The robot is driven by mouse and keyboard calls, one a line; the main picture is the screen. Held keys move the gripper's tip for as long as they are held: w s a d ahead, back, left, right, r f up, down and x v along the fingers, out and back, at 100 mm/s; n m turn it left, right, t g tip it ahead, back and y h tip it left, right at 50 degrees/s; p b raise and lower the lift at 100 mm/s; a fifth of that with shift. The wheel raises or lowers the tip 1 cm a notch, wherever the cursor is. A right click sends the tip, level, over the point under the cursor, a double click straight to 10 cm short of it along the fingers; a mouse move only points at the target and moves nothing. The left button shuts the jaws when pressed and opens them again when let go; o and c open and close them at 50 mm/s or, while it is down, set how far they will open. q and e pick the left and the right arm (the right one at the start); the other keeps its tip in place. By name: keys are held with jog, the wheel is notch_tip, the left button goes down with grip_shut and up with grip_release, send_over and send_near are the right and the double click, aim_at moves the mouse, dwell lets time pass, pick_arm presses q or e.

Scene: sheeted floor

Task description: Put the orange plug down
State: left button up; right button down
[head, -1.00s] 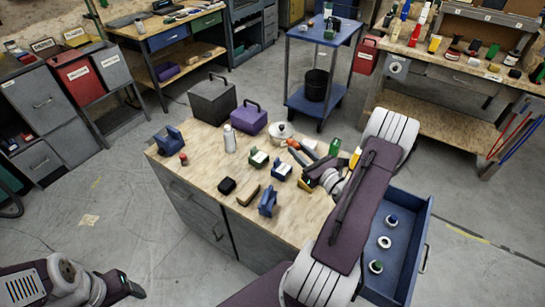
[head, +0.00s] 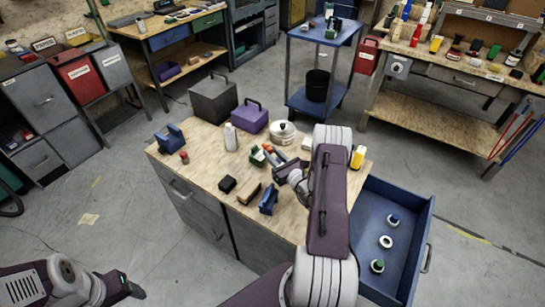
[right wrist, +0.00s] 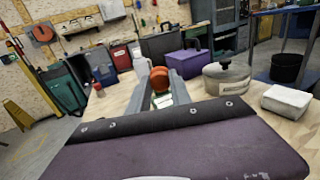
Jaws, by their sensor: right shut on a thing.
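The orange plug (right wrist: 161,79) sits between the two grey fingers of my right gripper (right wrist: 160,88) in the right wrist view; the fingers are shut on it. In the head view the orange plug (head: 267,148) shows as a small orange spot at the tip of my right gripper (head: 272,158), over the wooden bench top (head: 215,165). I cannot tell whether the plug touches the bench.
A white bottle (head: 230,137), a pale lidded pot (head: 282,133) and a purple box (head: 250,117) stand behind the gripper. A blue block (head: 268,200), brown block (head: 248,193) and black block (head: 226,184) lie in front. The blue drawer (head: 405,235) is open at right.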

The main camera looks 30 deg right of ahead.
jog(key=shift+f, duration=0.55)
jog(key=shift+f+b, duration=0.6)
jog(key=shift+f, duration=0.05)
jog(key=c, duration=1.2)
grip_release()
jog(key=shift+o, duration=0.2)
